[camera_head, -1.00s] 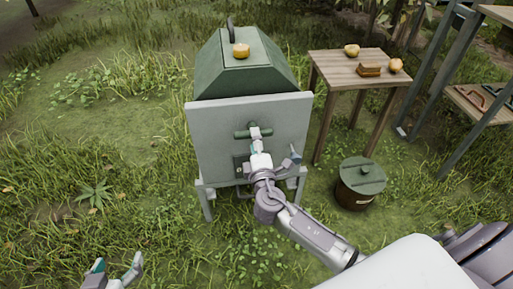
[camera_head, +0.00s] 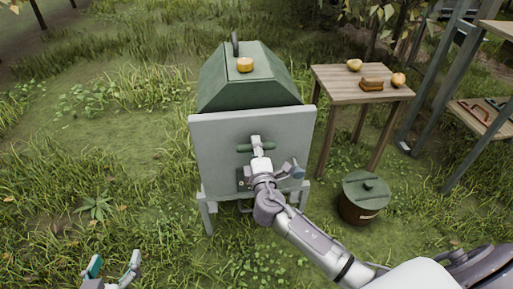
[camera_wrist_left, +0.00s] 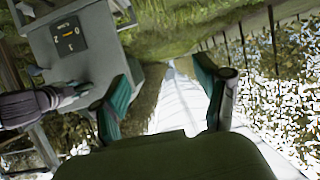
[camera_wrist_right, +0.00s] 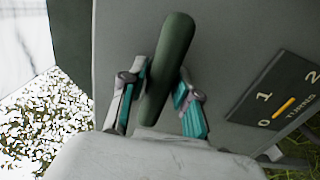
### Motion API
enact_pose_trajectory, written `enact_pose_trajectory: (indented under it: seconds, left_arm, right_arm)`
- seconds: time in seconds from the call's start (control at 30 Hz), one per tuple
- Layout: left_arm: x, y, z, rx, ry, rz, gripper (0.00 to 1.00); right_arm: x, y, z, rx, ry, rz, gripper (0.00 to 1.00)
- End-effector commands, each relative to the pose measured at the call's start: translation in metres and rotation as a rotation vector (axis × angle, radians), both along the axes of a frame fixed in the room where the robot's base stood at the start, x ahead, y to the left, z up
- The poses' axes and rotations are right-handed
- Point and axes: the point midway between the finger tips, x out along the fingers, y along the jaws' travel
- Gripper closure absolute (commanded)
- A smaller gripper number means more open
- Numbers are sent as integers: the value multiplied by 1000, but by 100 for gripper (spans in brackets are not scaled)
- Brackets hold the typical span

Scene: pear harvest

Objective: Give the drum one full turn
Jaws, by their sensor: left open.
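The drum (camera_head: 250,88) is a dark green, angular body with a grey front plate (camera_head: 213,158) on legs. A green bar handle (camera_head: 270,147) sits across the plate, nearly level in the head view; it shows large in the right wrist view (camera_wrist_right: 172,55). My right gripper (camera_head: 256,148) is at the handle, one finger on each side of it (camera_wrist_right: 160,82), closed against it. A dark dial marked TURNS (camera_wrist_right: 262,102), with 0, 1, 2 and an orange pointer, sits on the plate beside it. My left gripper (camera_head: 114,268) is open and empty at the lower left, well apart from the drum.
A yellow fruit (camera_head: 245,65) sits on top of the drum. A wooden table (camera_head: 340,84) with fruit and a brown block (camera_head: 371,84) stands to the right. A lidded brown bucket (camera_head: 362,212) stands on the grass below it. Shelving (camera_head: 470,115) is at far right. Grass at left is free.

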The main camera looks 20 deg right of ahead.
Motion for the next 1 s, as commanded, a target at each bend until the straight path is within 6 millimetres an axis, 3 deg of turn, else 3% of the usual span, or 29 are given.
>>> enact_pose_trajectory:
  seconds: [0.1, 0.3, 0.63, 1.0]
  left_arm:
    - [0, 0, 0, 0, 1, 0, 26]
    - [2, -1, 1, -4, -18, -1, 26]
    - [19, -12, 45, -69, -279, -18, 26]
    - [20, -20, 95, -144, -571, -35, 26]
  right_arm:
    - [0, 0, 0, 0, 0, 0, 100]
    - [0, 0, -1, 14, -4, 0, 100]
    - [0, 1, -2, 122, -34, 1, 100]
    - [0, 1, -2, 258, -69, 1, 100]
